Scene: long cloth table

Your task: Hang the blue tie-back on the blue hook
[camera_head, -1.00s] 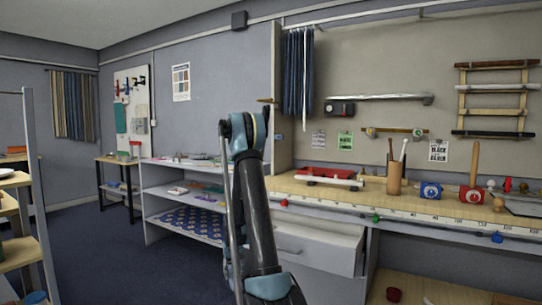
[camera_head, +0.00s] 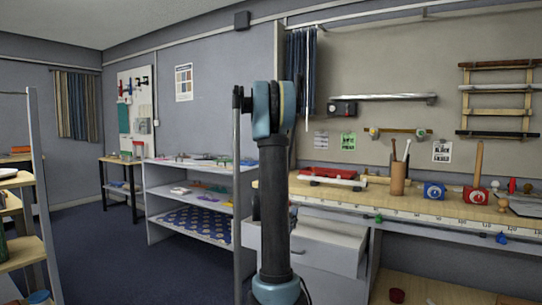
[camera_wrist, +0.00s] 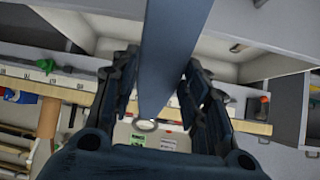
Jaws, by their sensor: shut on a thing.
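In the wrist view my gripper (camera_wrist: 160,88) is shut on the blue tie-back (camera_wrist: 175,45), a wide flat strip that runs from the top edge down between the fingers. A small pale ring (camera_wrist: 146,126) shows at its lower end. In the head view a small blue hook (camera_head: 501,238) sits on the front edge of the bench at the right. The blue hook cannot be made out in the wrist view. In the head view my arm stands upright in the middle, and the gripper and tie-back cannot be made out there.
A green hook (camera_head: 378,218) is on the same bench edge, left of the blue one; it also shows in the wrist view (camera_wrist: 45,65). The bench (camera_head: 420,205) carries a brush pot (camera_head: 398,178), a blue box (camera_head: 433,191) and a red box (camera_head: 475,195). Shelves (camera_head: 160,205) stand at left.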

